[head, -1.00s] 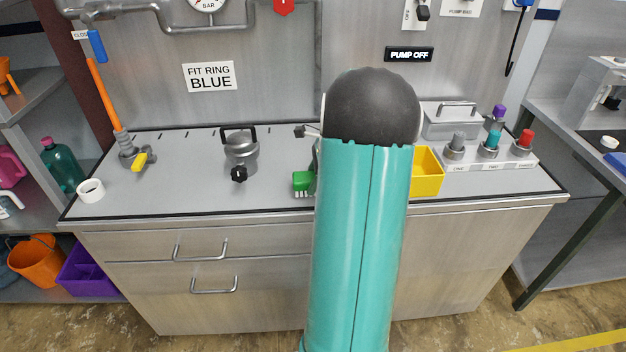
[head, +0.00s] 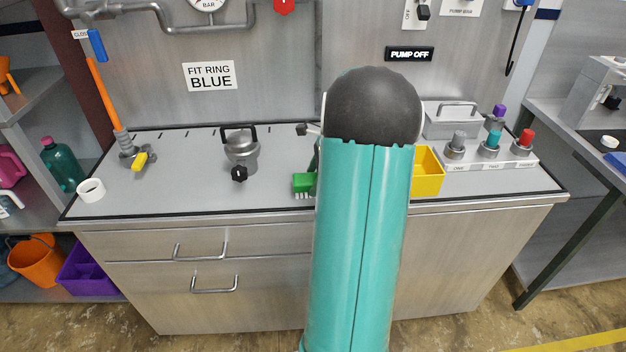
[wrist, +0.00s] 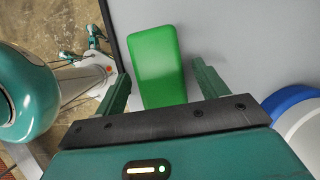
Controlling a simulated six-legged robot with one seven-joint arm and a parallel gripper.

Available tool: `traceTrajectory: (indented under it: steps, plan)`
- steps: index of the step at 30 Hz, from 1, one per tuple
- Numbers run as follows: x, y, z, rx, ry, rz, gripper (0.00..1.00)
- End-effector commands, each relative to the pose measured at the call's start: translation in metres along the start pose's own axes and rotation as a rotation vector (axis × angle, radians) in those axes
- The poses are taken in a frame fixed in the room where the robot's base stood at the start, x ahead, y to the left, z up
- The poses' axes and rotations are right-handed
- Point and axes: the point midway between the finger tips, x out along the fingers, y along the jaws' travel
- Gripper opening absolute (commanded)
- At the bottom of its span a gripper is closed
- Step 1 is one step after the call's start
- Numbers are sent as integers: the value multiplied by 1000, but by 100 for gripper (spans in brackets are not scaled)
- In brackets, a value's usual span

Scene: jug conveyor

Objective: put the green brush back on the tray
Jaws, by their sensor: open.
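The green brush (head: 304,183) lies on the grey counter near its front edge, bristles showing below it, partly hidden by my arm. In the wrist view the brush's smooth green block (wrist: 157,66) lies between the two fingers of my gripper (wrist: 161,74). The fingers are apart, with a gap visible on both sides of the brush, wider on the right. In the head view my arm hides the gripper. I cannot pick out a tray for certain in these frames.
A yellow bin (head: 428,172) stands right of my arm, partly hidden. A metal pot (head: 241,151) and a white ring (head: 91,190) stand to the left. A blue and white round thing (wrist: 298,115) is close to the right finger. Knobs (head: 490,146) line the right end.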

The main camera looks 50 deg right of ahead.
Motion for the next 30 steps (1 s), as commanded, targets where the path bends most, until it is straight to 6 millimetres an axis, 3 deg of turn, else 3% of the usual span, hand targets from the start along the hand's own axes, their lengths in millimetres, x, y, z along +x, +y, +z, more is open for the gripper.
traceTrajectory:
  steps: [9,15,26,30]
  plan:
    - [-68,-1,0,-2,1,-5,72]
    - [-100,0,0,-1,1,-2,72]
    - [-109,1,4,-13,2,0,72]
    - [-108,15,42,-155,33,-2,72]
